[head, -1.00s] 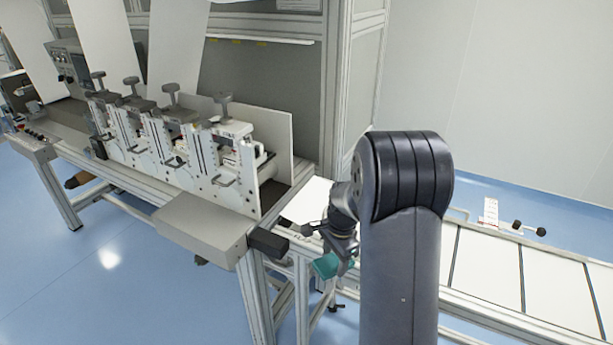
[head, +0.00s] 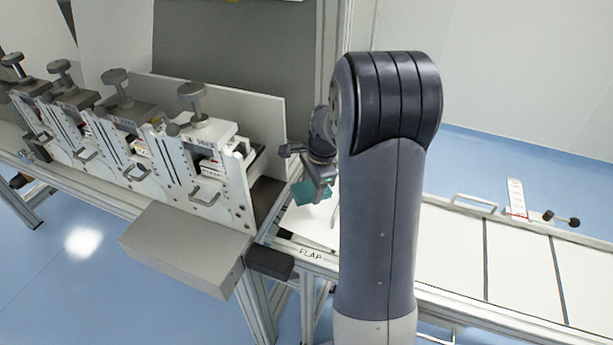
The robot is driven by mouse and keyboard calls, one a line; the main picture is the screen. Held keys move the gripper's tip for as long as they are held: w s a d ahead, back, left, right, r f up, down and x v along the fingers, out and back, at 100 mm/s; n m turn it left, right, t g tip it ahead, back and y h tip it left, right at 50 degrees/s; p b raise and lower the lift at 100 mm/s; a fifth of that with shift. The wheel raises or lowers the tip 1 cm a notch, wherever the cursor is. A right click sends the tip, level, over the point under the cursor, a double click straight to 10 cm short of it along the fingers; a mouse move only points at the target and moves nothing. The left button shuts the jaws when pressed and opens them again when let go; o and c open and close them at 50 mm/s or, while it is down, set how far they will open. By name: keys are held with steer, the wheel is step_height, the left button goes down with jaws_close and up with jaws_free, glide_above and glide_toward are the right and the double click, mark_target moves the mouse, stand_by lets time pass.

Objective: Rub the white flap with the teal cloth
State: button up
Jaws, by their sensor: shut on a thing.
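The white flap (head: 301,232) is a flat panel at the right end of the machine, with the word FLAP on its front edge. My arm hides its right part. My gripper (head: 316,187) is shut on the teal cloth (head: 309,194) and holds it over the back part of the flap. I cannot tell whether the cloth touches the flap.
The machine's upright units with dark knobs (head: 192,92) stand left of the flap, and a grey box (head: 187,247) juts out in front. A dark block (head: 270,262) sits by the flap's front left corner. A conveyor with white panels (head: 520,268) runs to the right.

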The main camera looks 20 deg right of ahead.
steer(key=shift+f+b, duration=0.45)
steer(key=shift+f, duration=0.2)
steer(key=b, duration=0.3)
glide_above(306, 212)
steer(key=shift+s+d+f, duration=0.15)
steer(key=shift+f, duration=0.95)
steer(key=shift+s+d+f, duration=0.1)
steer(key=shift+f, duration=0.95)
steer(key=shift+w+a+f+b, duration=0.1)
steer(key=shift+f+b, duration=0.7)
steer(key=shift+f, duration=0.3)
steer(key=shift+s+d+f, duration=0.2)
steer(key=shift+s+d, duration=1.1)
steer(key=shift+s+f+b, duration=0.1)
steer(key=shift+b, duration=0.2)
steer(key=shift+w+a+p, duration=0.5)
steer(key=shift+w+a, duration=0.55)
steer(key=shift+o, duration=0.2)
steer(key=shift+w+a, duration=0.25)
steer(key=shift+a, duration=0.05)
